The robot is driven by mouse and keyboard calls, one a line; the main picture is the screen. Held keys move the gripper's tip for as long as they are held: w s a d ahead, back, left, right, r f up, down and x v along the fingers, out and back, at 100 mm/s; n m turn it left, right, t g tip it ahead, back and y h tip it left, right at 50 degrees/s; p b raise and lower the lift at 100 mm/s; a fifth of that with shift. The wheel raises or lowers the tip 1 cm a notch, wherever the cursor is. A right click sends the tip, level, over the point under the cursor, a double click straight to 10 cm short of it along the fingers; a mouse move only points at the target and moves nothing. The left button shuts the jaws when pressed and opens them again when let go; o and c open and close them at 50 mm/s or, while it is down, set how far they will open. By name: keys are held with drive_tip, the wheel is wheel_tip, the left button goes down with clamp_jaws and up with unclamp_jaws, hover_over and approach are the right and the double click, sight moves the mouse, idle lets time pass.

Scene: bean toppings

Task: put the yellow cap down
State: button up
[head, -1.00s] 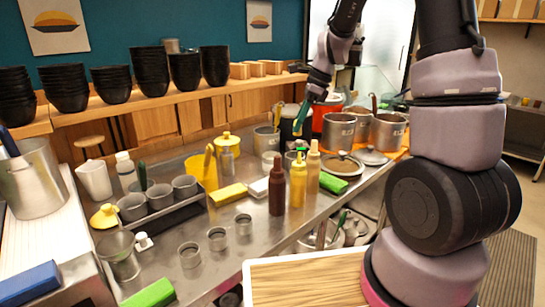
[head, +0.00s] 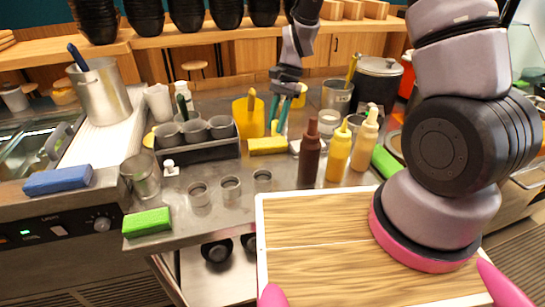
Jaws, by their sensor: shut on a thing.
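My gripper (head: 278,128) is over the middle of the steel counter, above and behind the yellow sponge (head: 267,146). Its teal fingers point down. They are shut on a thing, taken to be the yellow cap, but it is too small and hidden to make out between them. A yellow patch (head: 299,96) shows just right of the fingers; it looks like the lid of a jar behind the gripper. Another yellow cone-like lid (head: 149,139) lies at the left, partly hidden behind the grey cup rack (head: 200,152).
A yellow container (head: 248,118) stands left of my gripper. Brown (head: 309,155), yellow (head: 338,153) and tan (head: 365,138) bottles stand to its right. Small metal rings (head: 231,187) and a green sponge (head: 147,222) lie in front.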

wheel_tip(320, 180, down, 10)
drive_tip(key=shift+a, duration=0.1)
idle(0.4)
drive_tip(key=shift+f, duration=0.1)
drive_tip(key=o, duration=0.9)
drive_tip(key=w+d+r+n+t, duration=0.1)
drive_tip(key=d+r, duration=0.2)
drive_tip(key=r, duration=0.8)
drive_tip(key=w+d+r+t, duration=0.1)
drive_tip(key=w+d+r, duration=0.15)
drive_tip(key=r, duration=0.75)
drive_tip(key=s+d+r+n+t, duration=0.1)
drive_tip(key=s+d+r+t, duration=0.1)
drive_tip(key=s+d+r, duration=0.2)
drive_tip(key=s+d+r+n+t, duration=0.1)
drive_tip(key=s+d+r+t, duration=0.2)
drive_tip(key=s+r, duration=0.4)
drive_tip(key=s+d+r+n+t+h, duration=0.1)
drive_tip(key=s+d+r+t, duration=0.2)
drive_tip(key=r, duration=0.8)
drive_tip(key=s+d, duration=0.2)
drive_tip(key=s, duration=0.1)
drive_tip(key=shift+s+d+r+n, duration=0.2)
drive_tip(key=shift+s+d+n, duration=0.1)
drive_tip(key=shift+n, duration=0.1)
